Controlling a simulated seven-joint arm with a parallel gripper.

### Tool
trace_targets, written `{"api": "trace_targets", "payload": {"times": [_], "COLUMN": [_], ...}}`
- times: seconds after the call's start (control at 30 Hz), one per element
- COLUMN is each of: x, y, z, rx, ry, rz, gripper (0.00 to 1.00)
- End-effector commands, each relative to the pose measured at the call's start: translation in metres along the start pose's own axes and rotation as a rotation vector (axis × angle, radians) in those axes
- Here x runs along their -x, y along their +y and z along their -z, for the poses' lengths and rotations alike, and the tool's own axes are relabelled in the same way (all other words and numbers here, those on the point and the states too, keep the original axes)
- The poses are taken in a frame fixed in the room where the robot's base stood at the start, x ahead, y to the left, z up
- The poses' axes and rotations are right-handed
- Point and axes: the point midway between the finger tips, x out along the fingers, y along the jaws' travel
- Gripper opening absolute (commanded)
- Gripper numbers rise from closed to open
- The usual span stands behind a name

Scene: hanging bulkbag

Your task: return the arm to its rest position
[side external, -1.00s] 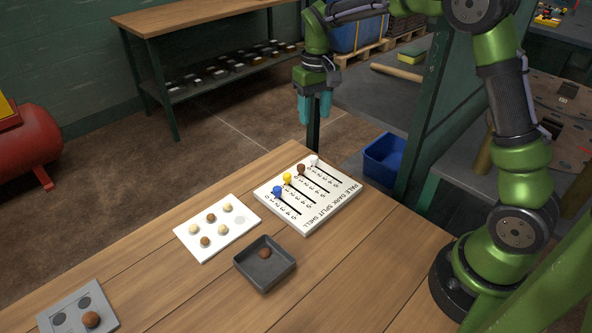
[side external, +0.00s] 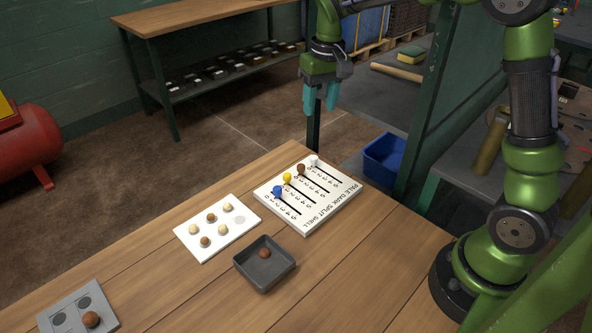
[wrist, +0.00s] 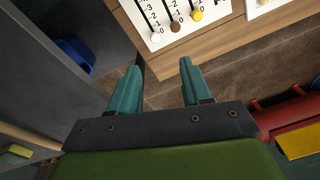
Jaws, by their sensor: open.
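My gripper (side external: 321,98) has teal fingers and hangs in the air beyond the far corner of the wooden table (side external: 376,259). In the wrist view its two fingers (wrist: 157,88) stand apart with nothing between them. My green arm rises from its black base at the table's right side and arches over to the gripper. Nothing touches the gripper.
A slider board (side external: 330,213) with blue, yellow, brown and white knobs lies near the table's far corner. A white card (side external: 216,246) with several balls, a dark tray (side external: 284,267) holding a brown ball, and a grey plate (side external: 72,300) are nearer. A blue bin (side external: 384,158) stands beyond.

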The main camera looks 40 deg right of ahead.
Motion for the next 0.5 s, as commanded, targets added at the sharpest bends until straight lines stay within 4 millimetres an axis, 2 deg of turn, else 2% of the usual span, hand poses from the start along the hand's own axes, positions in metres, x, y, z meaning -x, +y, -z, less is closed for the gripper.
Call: {"api": "trace_targets", "payload": {"times": [0.03,0.17,0.3,0.5], "x": [0.009,0.026,0.041,0.050], "y": [-0.002,-0.004,-0.006,-0.004], "z": [-0.016,-0.055,-0.102,-0.165], "rx": [-0.006,-0.027,-0.047,-0.067], "ry": [0.028,0.109,0.207,0.344], "rz": [0.024,0.088,0.159,0.250], "gripper": [0.48,0.48,0.48,0.48]}}
